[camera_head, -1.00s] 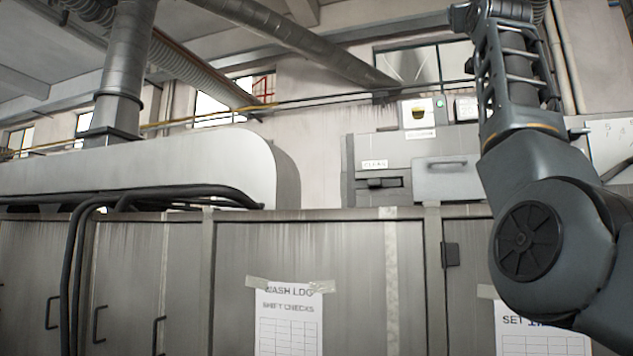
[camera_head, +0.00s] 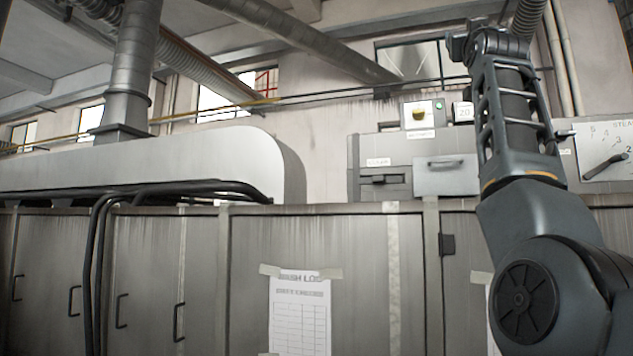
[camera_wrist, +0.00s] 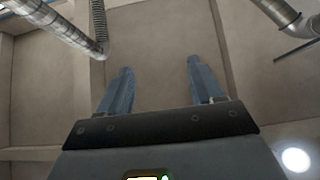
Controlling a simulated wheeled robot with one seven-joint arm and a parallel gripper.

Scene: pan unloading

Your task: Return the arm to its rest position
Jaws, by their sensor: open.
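My gripper (camera_wrist: 157,80) shows in the wrist view with its two blue-grey fingers spread apart and nothing between them. It points up toward the ceiling (camera_wrist: 150,40). In the head view my arm rises along the right side of the picture. The gripper's fingers cannot be made out in the head view. No pan is in view.
Grey cabinets (camera_head: 340,230) with handles and a taped wash log sheet (camera_head: 300,315) span the head view. In the wrist view, ducts (camera_wrist: 70,30) and a round lamp (camera_wrist: 296,160) show.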

